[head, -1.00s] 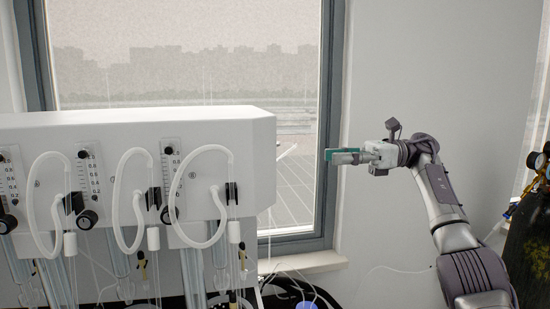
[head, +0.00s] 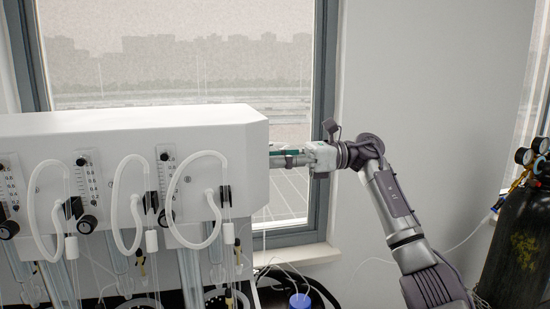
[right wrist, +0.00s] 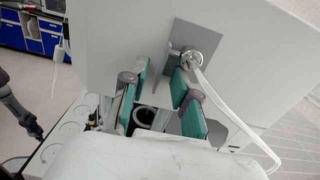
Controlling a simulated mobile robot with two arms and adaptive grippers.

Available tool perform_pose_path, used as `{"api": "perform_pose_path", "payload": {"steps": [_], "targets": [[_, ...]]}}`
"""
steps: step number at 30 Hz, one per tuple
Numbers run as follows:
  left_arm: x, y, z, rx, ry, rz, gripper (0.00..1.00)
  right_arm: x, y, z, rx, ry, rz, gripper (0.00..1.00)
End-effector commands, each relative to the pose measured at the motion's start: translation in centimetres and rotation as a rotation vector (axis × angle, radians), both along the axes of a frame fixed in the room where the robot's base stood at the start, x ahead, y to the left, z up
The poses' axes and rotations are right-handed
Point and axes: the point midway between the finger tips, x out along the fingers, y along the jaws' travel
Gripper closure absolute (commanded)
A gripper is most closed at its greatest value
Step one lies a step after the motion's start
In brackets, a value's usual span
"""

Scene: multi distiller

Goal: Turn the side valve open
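The distiller (head: 130,128) is a long white housing with flowmeters and looped white tubes on its front. In the right wrist view its side panel (right wrist: 130,40) carries a grey square plate with a round metal fitting (right wrist: 190,62), which looks like the side valve. A white tube leads off from it. My right gripper (head: 280,160) is beside the distiller's right end in the head view. In the right wrist view the gripper (right wrist: 160,85) is open, its teal-padded fingers apart and empty, with the fitting just beyond the right finger. Contact cannot be told.
A black gas cylinder (head: 518,245) with gauges stands at the far right. A blue-capped vessel (head: 300,300) and dark coiled hoses lie below the distiller's right end. The window and wall are behind; space between arm and cylinder is clear.

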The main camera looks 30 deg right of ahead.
Motion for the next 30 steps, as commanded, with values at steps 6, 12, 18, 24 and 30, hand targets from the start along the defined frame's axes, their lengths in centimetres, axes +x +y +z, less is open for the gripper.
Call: {"api": "perform_pose_path", "payload": {"steps": [6,12,18,24,30], "targets": [[-0.6,0.0,-0.1,0.001,0.01,0.0,1.0,0.0,0.0,0.0,0.0,0.0,0.0,0.89],[-0.6,0.1,-0.1,0.001,0.011,0.0,1.0,0.0,0.0,0.0,-0.001,0.0,0.0,1.0],[-0.6,0.1,0.1,0.001,0.011,0.0,1.0,0.0,-0.1,0.1,-0.007,0.001,0.0,1.0],[-0.6,0.1,1.2,0.001,0.011,0.0,1.0,0.0,-0.2,0.6,-0.06,0.013,-0.002,1.0],[-0.6,0.1,3.6,0.001,0.01,0.0,1.0,-0.1,-0.5,1.2,-0.184,0.046,-0.002,1.0]]}}
